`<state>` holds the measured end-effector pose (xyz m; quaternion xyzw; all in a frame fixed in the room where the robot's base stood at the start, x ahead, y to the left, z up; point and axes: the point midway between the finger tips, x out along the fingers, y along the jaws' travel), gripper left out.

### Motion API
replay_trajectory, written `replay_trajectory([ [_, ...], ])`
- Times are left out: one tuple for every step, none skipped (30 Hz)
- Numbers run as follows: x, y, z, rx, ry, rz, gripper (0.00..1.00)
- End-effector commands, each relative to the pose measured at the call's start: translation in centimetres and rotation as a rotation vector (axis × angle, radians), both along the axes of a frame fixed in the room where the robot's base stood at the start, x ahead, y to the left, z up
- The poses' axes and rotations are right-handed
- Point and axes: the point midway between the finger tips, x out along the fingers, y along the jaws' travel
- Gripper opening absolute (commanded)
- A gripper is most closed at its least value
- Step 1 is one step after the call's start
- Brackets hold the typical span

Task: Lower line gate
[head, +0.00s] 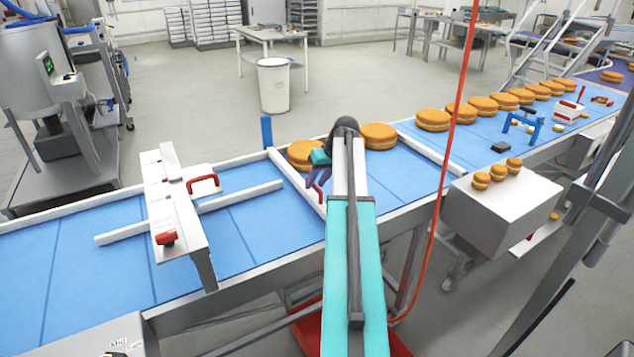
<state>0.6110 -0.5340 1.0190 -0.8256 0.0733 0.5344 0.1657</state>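A white gate-like frame (176,212) stands across the blue belt at the left. I cannot tell which of these is the line gate. My gripper (316,182) is at the end of my teal arm, over the belt by this small handle. The gripper is small and partly hidden, so its opening and any contact with the handle cannot be made out.
Orange-brown filled rounds (433,120) line the belt toward the upper right; two more (304,155) (379,136) lie beside my arm. Another white bar (430,151) crosses the belt. A red cable (446,150) hangs right of my arm. The belt's left stretch (90,245) is clear of rounds.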

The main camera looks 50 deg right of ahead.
Motion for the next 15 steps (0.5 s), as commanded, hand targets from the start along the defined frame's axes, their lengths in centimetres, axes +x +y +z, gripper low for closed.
replay_trajectory([
  [-0.1, 0.0, 0.1, 0.000, -0.001, 0.000, 0.31],
  [-0.1, 0.0, 0.2, 0.000, -0.001, 0.000, 0.31],
  [-0.2, -0.1, 0.4, -0.001, -0.002, -0.001, 0.31],
  [-0.2, -0.1, 0.5, -0.001, -0.002, -0.001, 0.31],
  [-0.3, -0.1, 0.6, -0.001, -0.002, -0.001, 0.31],
  [-0.4, -0.1, 0.8, 0.000, -0.002, -0.001, 0.31],
  [-0.5, -0.1, 1.0, 0.000, -0.001, -0.001, 0.31],
  [-0.6, -0.1, 1.3, 0.000, -0.001, 0.000, 0.31],
  [-0.8, -0.2, 1.6, -0.001, -0.002, -0.001, 0.31],
  [-0.9, -0.2, 1.9, -0.002, -0.002, -0.001, 0.31],
  [-1.1, -0.2, 2.2, -0.002, -0.002, -0.001, 0.31],
  [-1.3, -0.2, 2.6, -0.001, -0.002, -0.001, 0.31],
  [-1.4, -0.2, 2.9, -0.001, -0.002, -0.001, 0.31],
  [-1.5, -0.3, 3.2, -0.001, -0.002, -0.001, 0.31],
  [-1.7, -0.3, 3.7, -0.002, -0.002, -0.001, 0.31],
])
